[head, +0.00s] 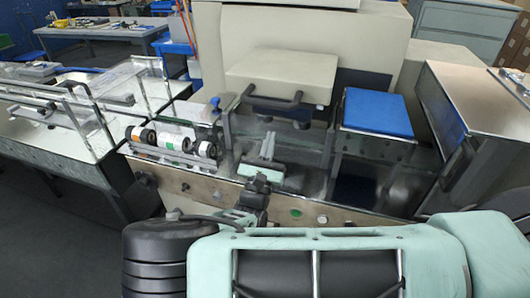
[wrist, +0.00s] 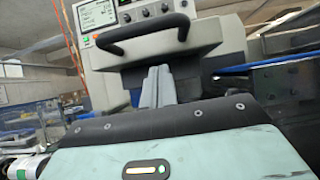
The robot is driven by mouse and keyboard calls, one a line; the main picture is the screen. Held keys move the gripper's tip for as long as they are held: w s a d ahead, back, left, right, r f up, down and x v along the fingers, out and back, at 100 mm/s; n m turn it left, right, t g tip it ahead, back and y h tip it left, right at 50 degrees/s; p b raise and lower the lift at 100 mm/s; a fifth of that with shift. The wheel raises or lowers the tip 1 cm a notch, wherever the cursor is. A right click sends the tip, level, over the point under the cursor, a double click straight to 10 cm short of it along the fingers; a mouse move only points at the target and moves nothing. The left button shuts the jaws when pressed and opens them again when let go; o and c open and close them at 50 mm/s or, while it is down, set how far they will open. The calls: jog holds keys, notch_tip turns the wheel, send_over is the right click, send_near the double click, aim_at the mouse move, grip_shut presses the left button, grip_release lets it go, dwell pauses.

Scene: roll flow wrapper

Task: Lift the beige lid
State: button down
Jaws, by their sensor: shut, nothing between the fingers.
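The beige lid (head: 282,72) is a flat box-like cover on the front of the large beige machine, with a black bar handle (head: 270,98) along its front edge. In the wrist view the lid (wrist: 206,34) and its handle (wrist: 140,32) are ahead of and above my fingers. My gripper (head: 268,139) has grey fingers pressed together. It is below and in front of the handle, apart from it and empty. The closed fingers also show in the wrist view (wrist: 157,76).
A film roll (head: 175,138) on black rollers lies left of my gripper. A blue cover (head: 376,111) is to the right, beside a steel-topped cabinet (head: 458,90). A control panel with a screen (wrist: 97,14) shows behind the lid. Clear rail-framed guards stand at left.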

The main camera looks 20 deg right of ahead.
jog(key=r, duration=0.1)
jog(key=w+d+r+p, duration=0.1)
jog(key=r, duration=0.1)
jog(key=r+p, duration=0.1)
jog(key=r, duration=0.1)
jog(key=shift+w+d, duration=0.15)
jog(key=shift+w, duration=0.25)
